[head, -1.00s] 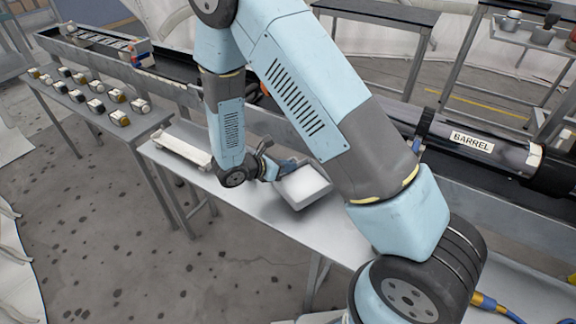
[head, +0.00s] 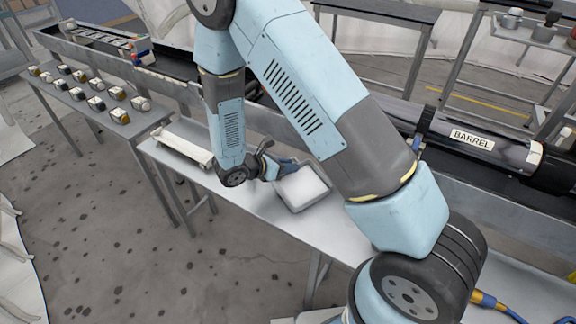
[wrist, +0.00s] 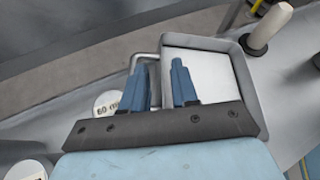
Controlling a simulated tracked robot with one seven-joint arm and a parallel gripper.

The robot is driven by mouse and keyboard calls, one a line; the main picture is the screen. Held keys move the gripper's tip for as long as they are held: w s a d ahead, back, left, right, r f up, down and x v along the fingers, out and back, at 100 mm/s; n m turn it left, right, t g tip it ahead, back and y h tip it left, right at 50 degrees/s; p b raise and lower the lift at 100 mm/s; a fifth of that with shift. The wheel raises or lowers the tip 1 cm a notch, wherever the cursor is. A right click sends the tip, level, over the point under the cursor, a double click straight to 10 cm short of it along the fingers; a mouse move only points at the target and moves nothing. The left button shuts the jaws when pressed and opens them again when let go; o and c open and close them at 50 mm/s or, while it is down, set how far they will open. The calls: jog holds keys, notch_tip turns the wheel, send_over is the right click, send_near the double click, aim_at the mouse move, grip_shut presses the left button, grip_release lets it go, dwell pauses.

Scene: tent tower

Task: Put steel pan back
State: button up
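The steel pan (head: 303,188) is a square, shallow, grey-rimmed pan with a white inside and a bent rod handle. My gripper (head: 272,166) is at the pan's left side, partly hidden behind my wrist. In the wrist view the pan (wrist: 205,70) lies ahead of my gripper (wrist: 161,75). The two blue fingers stand a little apart at the handle side, with the handle and near wall between them. The exact contact is partly hidden.
A long white bar (head: 183,147) lies left on the table. A dark tube marked BARREL (head: 472,140) lies behind at the right. Open floor (head: 170,260) is in front.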

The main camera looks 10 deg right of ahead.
jog(key=shift+r, duration=0.45)
jog(key=v, duration=1.2)
jog(key=s+d+r+m+g+y, duration=0.2)
jog(key=d+r+m+g+y, duration=0.25)
jog(key=d+r+m, duration=1.05)
jog(key=s+d+r+m+t+y, duration=0.2)
jog(key=s+d+r+m+y, duration=0.1)
jog(key=s+d+r+m, duration=0.2)
jog(key=s+d+r+m+t+y, duration=0.2)
jog(key=s+d+r+m, duration=0.3)
jog(key=s+r, duration=0.4)
jog(key=shift+s+d+r+m+y, duration=0.35)
jog(key=shift+r+y, duration=0.5)
jog(key=shift+r, duration=1.25)
jog(key=shift+d, duration=0.1)
